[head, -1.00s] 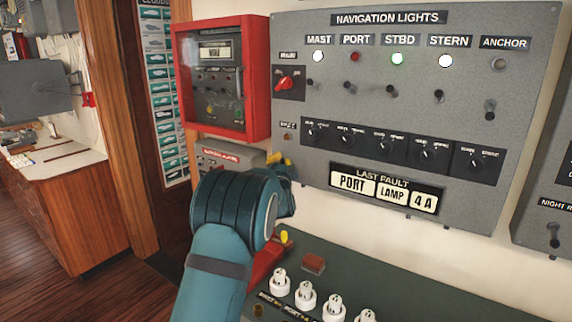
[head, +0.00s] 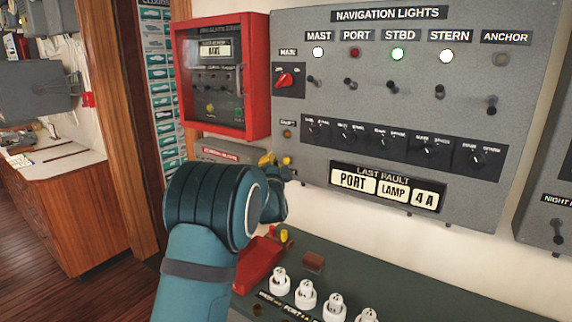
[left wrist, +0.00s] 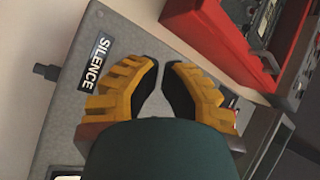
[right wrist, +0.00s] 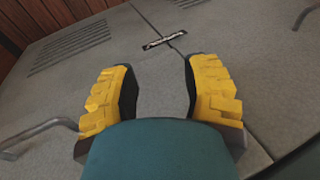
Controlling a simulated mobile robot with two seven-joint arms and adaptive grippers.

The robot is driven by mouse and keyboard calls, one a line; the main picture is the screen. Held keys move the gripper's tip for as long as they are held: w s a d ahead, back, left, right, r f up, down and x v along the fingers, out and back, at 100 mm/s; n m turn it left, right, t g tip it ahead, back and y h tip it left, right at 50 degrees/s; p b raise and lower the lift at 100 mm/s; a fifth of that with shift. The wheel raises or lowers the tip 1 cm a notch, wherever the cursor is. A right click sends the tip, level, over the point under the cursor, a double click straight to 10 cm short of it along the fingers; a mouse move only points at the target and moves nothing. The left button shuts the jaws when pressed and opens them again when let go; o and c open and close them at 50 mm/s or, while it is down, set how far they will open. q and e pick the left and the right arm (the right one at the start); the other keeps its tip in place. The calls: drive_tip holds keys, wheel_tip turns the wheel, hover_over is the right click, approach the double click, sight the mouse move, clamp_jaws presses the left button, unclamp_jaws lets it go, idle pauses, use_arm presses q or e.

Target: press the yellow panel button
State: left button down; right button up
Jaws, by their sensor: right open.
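My left gripper (head: 268,160) is in front of the small grey panel (head: 226,151) below the red cabinet (head: 264,70). In the left wrist view its yellow fingers (left wrist: 161,66) are close together with a narrow gap between the tips. That view shows the grey panel (left wrist: 140,32) with a "SILENCE" label (left wrist: 95,62) left of the fingers. No yellow button shows on the visible part of this panel; the gripper and wrist hide some of it. A small yellow spot (head: 210,107) shows inside the red cabinet. My right gripper (right wrist: 160,75) is open and empty, facing grey panels.
The navigation lights panel (head: 470,100) is on the wall right of my left gripper. Below, a console (head: 350,275) holds a red tray (head: 258,265), a small yellow-topped item (head: 284,235) and several white knobs (head: 305,292). A wooden door post (head: 108,130) stands at left.

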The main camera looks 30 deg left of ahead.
use_arm(q)
drive_tip(key=shift+s+a+b, duration=0.1)
drive_tip(key=shift+s+b, duration=0.25)
drive_tip(key=shift+s, duration=1.25)
drive_tip(key=shift+r, duration=0.1)
